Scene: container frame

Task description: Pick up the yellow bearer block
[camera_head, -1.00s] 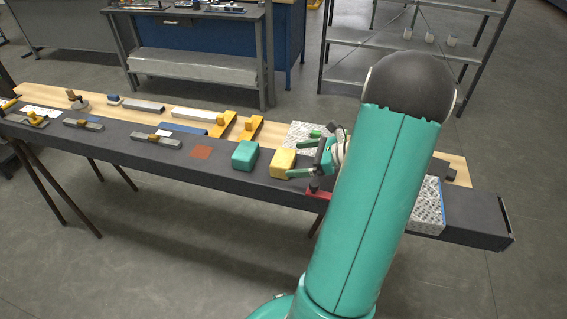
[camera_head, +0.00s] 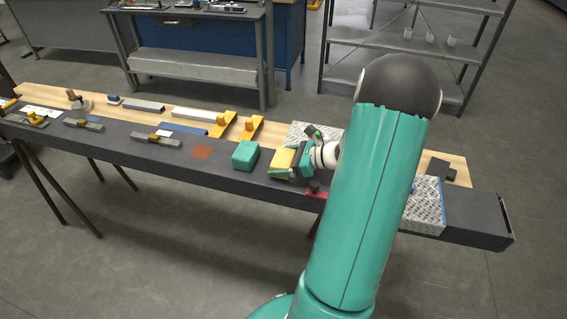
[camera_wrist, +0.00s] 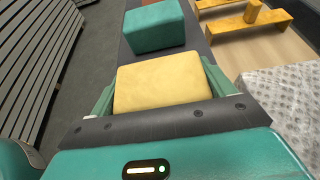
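The yellow bearer block (camera_head: 282,160) sits on the dark strip of the bench, right of a teal block (camera_head: 245,155). My gripper (camera_head: 287,166) is at the yellow block, with its fingers around it. In the wrist view the yellow block (camera_wrist: 161,82) fills the space between my two teal fingers, one at its left side and one at its right side. The fingers are spread, and I cannot tell whether they press on the block. The teal block (camera_wrist: 153,27) stands just beyond it. My gripper partly hides the yellow block in the head view.
A red piece (camera_head: 316,191) lies close to my gripper on the right. A patterned plate (camera_head: 427,212) sits farther right. Orange brackets (camera_head: 250,127) stand behind the blocks. A rust-coloured square (camera_head: 201,152) lies left of the teal block, with bare dark surface around it.

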